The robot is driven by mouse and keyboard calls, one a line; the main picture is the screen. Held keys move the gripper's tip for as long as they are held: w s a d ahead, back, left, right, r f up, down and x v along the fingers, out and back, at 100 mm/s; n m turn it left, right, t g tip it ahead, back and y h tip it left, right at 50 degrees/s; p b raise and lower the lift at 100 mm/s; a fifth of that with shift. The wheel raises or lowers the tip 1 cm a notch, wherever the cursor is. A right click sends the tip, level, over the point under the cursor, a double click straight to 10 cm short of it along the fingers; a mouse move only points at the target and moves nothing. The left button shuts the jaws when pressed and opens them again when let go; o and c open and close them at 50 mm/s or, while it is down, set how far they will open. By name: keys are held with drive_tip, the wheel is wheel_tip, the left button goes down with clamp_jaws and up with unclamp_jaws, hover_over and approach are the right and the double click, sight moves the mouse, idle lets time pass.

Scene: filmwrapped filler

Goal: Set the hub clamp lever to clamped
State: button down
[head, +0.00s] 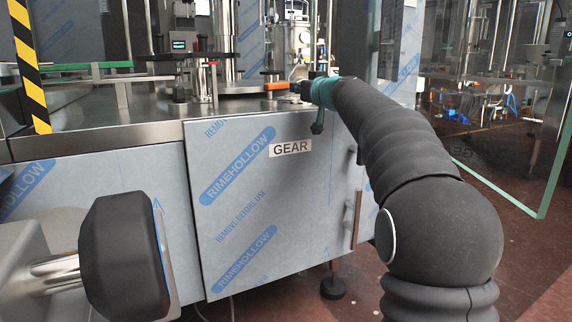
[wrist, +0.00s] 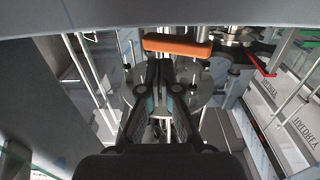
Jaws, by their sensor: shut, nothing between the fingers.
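An orange lever handle (head: 276,86), which looks like the hub clamp lever, stands at the edge of the round metal plate on the machine deck. In the wrist view the orange bar (wrist: 177,46) lies almost level across the upper middle, just beyond my fingertips. My gripper (head: 297,88) is just right of the orange handle in the head view. In the wrist view my gripper (wrist: 163,64) is shut and empty, with its tips close to the bar. I cannot tell whether they touch it. The lever's pivot is not clear to see.
A round metal plate (wrist: 199,86) lies under my fingers. Posts and rods (head: 213,80) stand left of the lever on the steel deck (head: 100,132). A red-tipped rod (wrist: 262,65) is at upper right in the wrist view. A glass door (head: 545,150) stands open at right.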

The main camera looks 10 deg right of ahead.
drive_tip(key=a+b+v, duration=0.1)
drive_tip(key=b+v, duration=0.1)
drive_tip(key=v, duration=0.6)
drive_tip(key=s+a+f+g+p, duration=0.2)
drive_tip(key=s+f, duration=0.4)
drive_tip(key=s, duration=0.3)
drive_tip(key=s+a+f+g+p, duration=0.2)
drive_tip(key=s+a+f+g, duration=0.2)
drive_tip(key=s, duration=0.4)
drive_tip(key=shift+s+a+f+m+h, duration=0.3)
drive_tip(key=shift+s+a+f, duration=0.1)
drive_tip(key=shift+f, duration=0.5)
